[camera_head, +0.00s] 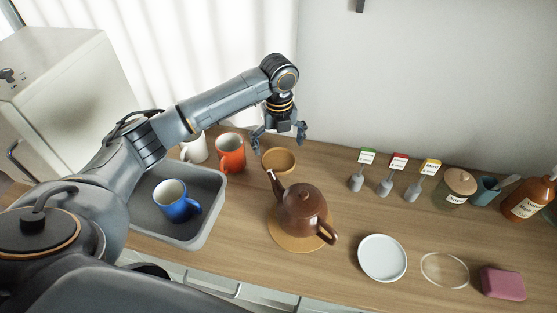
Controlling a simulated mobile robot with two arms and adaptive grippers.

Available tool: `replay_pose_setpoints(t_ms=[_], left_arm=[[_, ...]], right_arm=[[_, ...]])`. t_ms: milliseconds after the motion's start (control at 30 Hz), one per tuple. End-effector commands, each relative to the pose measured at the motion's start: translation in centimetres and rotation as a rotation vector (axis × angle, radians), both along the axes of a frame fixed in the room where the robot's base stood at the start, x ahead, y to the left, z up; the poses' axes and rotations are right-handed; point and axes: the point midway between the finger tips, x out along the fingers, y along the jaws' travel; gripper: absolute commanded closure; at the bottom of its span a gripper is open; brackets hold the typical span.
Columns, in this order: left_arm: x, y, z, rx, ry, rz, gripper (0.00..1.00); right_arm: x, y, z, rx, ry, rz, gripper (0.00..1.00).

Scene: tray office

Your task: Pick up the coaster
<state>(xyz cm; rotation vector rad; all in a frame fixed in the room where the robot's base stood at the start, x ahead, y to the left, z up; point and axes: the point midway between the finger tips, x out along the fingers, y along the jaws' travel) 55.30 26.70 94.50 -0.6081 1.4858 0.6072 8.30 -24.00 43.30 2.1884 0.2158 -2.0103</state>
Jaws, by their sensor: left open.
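Three flat round things could be the coaster, and I cannot tell which it is. One is a thin clear disc (445,270) lying on the wooden counter at the lower right. Another is a white dish (382,258) with a raised rim, just left of it. The third is a tan round mat (284,237) under a brown teapot (303,209). My left gripper (279,138) is open and empty, pointing down above and behind a small tan bowl (278,160), away from all three. My right gripper is not in view.
A grey tray (212,222) holds a blue mug (175,202). White and orange (231,153) mugs stand behind it. Several tagged stands, a lidded jar (454,188), a teal cup (485,190) and an amber bottle (528,198) line the back right. A pink block (503,283) lies front right.

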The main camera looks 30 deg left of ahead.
Motion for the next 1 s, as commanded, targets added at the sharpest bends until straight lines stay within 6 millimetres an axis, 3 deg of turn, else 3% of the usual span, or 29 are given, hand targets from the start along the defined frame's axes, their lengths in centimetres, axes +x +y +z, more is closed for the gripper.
replay_pose_setpoints(t_ms=[133,400,667,733,900,1000], left_arm=[[-0.1,-0.1,-1.2,0.001,0.004,0.001,0.0],[0.0,-0.3,-4.9,0.0,0.001,0.001,0.0],[0.0,-0.3,-5.3,0.001,-0.001,0.0,0.0],[0.0,-0.3,-5.3,0.001,-0.001,-0.001,0.08],[0.0,-0.3,-5.3,0.001,-0.001,0.0,0.43],[0.0,-0.3,-5.3,0.001,-0.001,0.0,0.47]], right_arm=[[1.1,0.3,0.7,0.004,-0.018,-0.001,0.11],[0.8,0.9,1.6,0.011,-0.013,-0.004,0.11],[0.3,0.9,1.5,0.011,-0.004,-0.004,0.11],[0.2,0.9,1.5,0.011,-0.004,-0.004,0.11],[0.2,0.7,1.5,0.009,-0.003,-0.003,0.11],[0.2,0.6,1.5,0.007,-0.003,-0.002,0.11]])
